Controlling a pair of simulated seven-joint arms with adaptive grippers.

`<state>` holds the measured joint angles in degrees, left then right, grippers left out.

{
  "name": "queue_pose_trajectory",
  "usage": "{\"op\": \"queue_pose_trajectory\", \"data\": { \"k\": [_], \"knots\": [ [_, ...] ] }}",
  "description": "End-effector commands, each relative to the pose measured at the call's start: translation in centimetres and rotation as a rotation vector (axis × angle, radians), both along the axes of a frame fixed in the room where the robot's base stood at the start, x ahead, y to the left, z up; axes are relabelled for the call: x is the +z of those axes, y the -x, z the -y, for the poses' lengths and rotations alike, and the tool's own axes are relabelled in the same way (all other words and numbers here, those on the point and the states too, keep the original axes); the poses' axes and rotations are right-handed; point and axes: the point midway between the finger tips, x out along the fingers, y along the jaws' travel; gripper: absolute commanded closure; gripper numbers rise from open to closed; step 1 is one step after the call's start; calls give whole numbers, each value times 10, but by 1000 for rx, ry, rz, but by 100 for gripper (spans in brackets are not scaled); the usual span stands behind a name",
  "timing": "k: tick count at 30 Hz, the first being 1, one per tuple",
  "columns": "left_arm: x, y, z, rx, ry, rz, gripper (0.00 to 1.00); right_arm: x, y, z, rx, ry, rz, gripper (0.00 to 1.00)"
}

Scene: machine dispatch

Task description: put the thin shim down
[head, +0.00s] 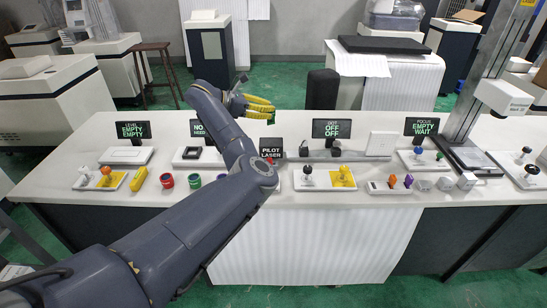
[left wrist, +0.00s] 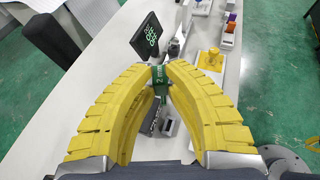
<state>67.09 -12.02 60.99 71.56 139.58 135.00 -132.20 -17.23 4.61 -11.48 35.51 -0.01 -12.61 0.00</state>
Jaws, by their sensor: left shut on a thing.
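My left gripper (head: 271,109) is above the back part of the white bench in the head view, its yellow fingers pointing right. In the left wrist view the fingertips (left wrist: 161,75) are shut on a small green piece with white lettering that seems to begin with "2 m", the thin shim (left wrist: 160,77). It is held upright between the tips, and grey metal parts (left wrist: 152,118) show below and behind it. I cannot tell whether it touches them.
The white bench (head: 60,180) carries small displays, including one reading OFF (head: 332,128) and a PILOT LASER sign (head: 271,147). A yellow pad with a knob (head: 343,178) and a grey rail (head: 330,155) lie right of my arm.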

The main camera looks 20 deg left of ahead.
Motion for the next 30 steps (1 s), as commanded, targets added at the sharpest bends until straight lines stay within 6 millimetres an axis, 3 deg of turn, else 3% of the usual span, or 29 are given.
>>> {"op": "queue_pose_trajectory", "data": {
  "k": [6, 15, 30],
  "knots": [
    [-52, 0, 0, 0, 3, -4, 100, 0, -2, 0, 0, 0, 2, 100],
    [-110, 0, 1, -1, 1, -3, 100, 0, -2, 0, -1, -1, 3, 100],
    [-143, 0, 0, 0, 1, -2, 100, 0, -2, -1, -1, -1, 2, 100]
  ]
}}
